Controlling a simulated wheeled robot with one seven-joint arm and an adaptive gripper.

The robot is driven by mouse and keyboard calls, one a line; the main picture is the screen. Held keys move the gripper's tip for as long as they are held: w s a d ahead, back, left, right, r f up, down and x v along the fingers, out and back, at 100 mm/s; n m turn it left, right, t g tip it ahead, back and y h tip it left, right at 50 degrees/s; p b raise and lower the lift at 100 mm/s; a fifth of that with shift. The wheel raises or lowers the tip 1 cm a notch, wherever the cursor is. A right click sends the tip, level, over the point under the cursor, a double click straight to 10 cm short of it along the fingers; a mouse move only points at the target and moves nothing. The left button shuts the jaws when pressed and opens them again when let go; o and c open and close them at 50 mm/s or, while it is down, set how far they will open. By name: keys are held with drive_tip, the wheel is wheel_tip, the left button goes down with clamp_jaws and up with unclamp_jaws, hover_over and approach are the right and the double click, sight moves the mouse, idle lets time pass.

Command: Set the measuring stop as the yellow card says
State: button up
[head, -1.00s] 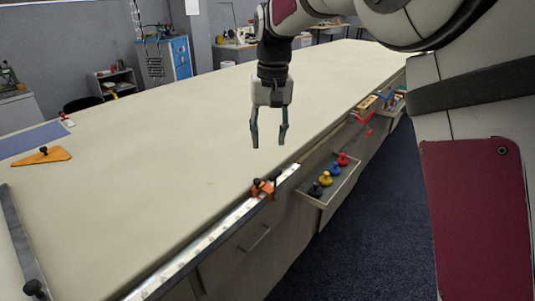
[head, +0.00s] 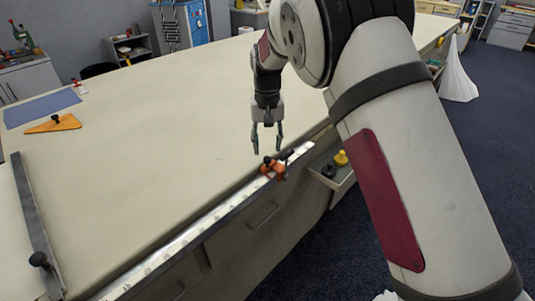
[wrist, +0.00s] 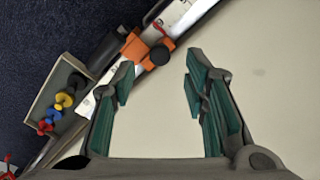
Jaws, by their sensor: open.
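The measuring stop (head: 277,172) is an orange block with a black knob. It sits on the pale marked rule (head: 190,236) along the table's front edge, near the rule's far end. My gripper (head: 267,149) is open and empty, pointing down just above and behind the stop in the head view. In the wrist view the orange stop (wrist: 133,46) and the rule (wrist: 179,14) lie beyond the fingertips (wrist: 160,72), toward the top left; nothing is between the fingers. The scale marks are too small to read. I cannot make out a yellow card.
An open drawer (wrist: 47,91) beside the rule holds black, yellow, blue and red knobbed pieces. An orange triangle (head: 53,124), a blue mat (head: 40,107) and a dark bar with a knob (head: 32,215) lie on the left of the cloth table (head: 150,160). The table's middle is clear.

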sight(267, 158)
drive_tip(key=shift+f, duration=2.25)
clamp_jaws()
